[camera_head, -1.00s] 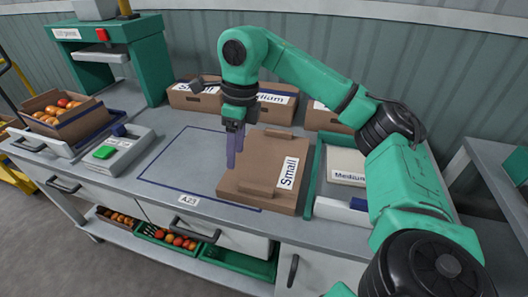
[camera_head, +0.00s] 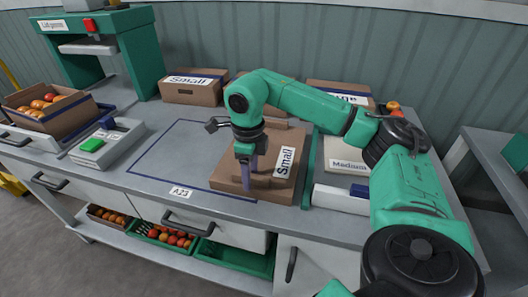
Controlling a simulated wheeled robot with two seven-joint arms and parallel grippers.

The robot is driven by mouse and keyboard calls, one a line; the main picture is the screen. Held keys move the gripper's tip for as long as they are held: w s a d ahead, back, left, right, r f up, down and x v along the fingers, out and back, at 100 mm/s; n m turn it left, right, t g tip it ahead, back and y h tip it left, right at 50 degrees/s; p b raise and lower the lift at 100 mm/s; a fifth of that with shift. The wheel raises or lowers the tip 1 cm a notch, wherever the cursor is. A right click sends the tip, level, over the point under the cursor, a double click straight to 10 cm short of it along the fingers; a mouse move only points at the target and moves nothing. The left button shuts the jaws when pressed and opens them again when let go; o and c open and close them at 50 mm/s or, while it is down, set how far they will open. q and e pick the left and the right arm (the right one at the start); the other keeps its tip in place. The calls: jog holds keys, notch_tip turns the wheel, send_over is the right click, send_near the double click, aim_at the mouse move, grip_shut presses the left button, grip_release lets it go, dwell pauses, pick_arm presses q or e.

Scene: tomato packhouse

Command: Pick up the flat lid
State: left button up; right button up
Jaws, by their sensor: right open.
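A flat brown cardboard lid (camera_head: 228,172) with a white "Small" label lies on the worktop, partly over the right part of the blue outlined area. My right gripper (camera_head: 249,178) points down over the lid, left of the label, its fingers seen nearly edge-on. It is open, with nothing seen held between the fingers. Whether the fingertips touch the cardboard cannot be told. My right arm and gripper hide part of the lid's back. My left gripper is not in view.
A green-edged tray (camera_head: 308,188) with a "Medium" item stands close on the lid's right. Cardboard boxes (camera_head: 190,92) line the back. A scale (camera_head: 95,147) and a tomato box (camera_head: 62,122) are at left.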

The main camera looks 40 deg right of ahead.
grip_shut()
jog(key=shift+r, duration=0.1)
